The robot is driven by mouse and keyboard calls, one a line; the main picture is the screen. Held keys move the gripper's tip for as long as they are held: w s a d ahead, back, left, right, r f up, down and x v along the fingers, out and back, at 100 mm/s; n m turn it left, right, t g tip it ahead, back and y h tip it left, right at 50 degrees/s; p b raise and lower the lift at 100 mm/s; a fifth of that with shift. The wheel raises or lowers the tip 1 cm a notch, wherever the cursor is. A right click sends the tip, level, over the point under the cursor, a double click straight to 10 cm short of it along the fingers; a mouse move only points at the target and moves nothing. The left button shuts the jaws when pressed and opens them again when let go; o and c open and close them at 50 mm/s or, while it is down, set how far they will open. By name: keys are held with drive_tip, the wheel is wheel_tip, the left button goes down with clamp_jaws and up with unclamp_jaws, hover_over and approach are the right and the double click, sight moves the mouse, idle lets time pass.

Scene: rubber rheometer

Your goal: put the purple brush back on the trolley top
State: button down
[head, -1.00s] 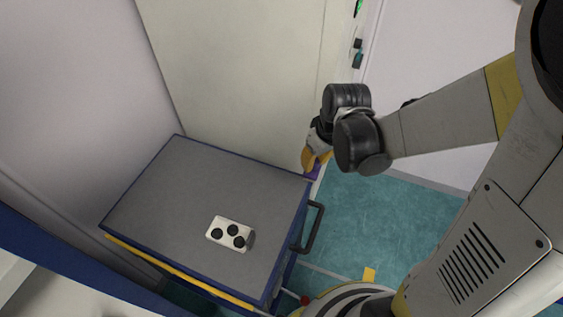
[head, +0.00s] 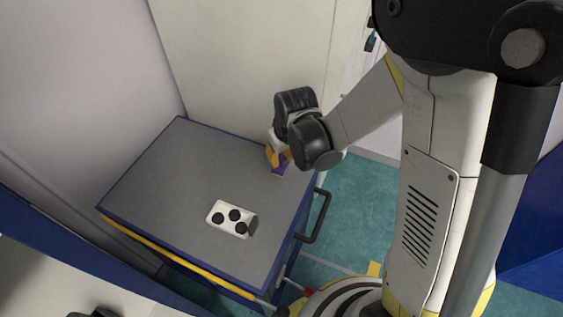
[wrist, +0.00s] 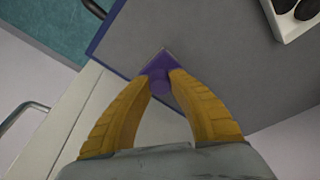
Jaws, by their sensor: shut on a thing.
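The purple brush (head: 282,168) is held at the tips of my gripper (head: 277,157), over the back right part of the trolley top (head: 170,190). In the wrist view the brush (wrist: 159,75) sits between the two yellow fingers of my gripper (wrist: 160,80), over the corner of the grey trolley top (wrist: 220,60). The fingers are shut on it. Whether the brush touches the surface cannot be told.
A white holder with dark round pieces (head: 232,219) stands on the trolley top, in front and to the left of my gripper. The trolley has a dark handle (head: 317,217) on its right side. The left half of the top is clear.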

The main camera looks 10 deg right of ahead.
drive_tip(key=shift+f, duration=0.45)
drive_tip(key=shift+f, duration=0.1)
drive_tip(key=shift+f, duration=0.15)
drive_tip(key=c, duration=1.3)
unclamp_jaws()
drive_tip(key=shift+r, duration=0.2)
